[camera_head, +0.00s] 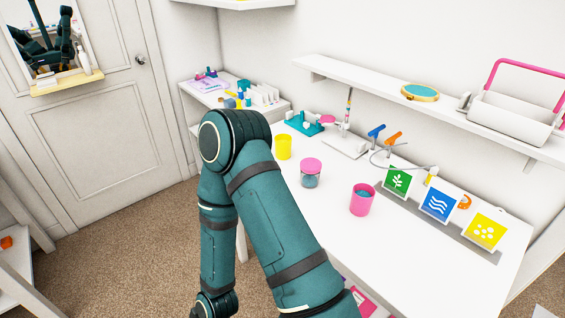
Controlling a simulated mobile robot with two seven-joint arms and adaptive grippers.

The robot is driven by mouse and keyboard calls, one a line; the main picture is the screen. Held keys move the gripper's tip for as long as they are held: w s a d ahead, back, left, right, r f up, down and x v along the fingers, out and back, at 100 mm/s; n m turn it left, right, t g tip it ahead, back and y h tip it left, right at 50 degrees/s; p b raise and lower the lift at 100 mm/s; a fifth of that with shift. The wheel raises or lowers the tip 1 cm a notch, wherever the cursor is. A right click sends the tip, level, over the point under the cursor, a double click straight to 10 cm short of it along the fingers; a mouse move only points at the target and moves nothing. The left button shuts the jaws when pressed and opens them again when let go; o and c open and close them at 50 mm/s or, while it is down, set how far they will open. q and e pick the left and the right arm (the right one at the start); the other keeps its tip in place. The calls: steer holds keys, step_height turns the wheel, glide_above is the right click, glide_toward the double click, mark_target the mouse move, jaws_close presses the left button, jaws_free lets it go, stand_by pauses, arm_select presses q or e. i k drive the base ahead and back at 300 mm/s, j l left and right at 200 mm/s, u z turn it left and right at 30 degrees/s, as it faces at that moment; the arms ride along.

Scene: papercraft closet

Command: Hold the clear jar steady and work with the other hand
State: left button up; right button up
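The clear jar (311,180) stands upright on the white table, with a pink lid (311,165) on top and something greyish-blue showing through its wall. A pink cup (361,202) with blue contents stands to its right, and a yellow cup (283,147) stands behind it to the left. One of my teal arms rises from the bottom edge, bends at the elbow left of the jar and runs back down. It is apart from the jar in the picture. Neither gripper shows, and nothing is seen holding the jar.
Green (397,181), blue (439,204) and yellow (484,231) picture cards stand along the table's back right. Blue (376,131) and orange (393,139) tools are behind. A wall shelf (437,103) overhangs the table's back. The white table's (400,263) front right is clear.

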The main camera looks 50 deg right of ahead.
mark_target(308, 181)
steer(key=i, duration=1.45)
steer(key=i+j+z, duration=0.1)
steer(key=i, duration=1.35)
steer(key=i+z, duration=0.1)
steer(key=z, duration=0.85)
steer(key=i+j+z, duration=0.1)
steer(key=z, duration=1.95)
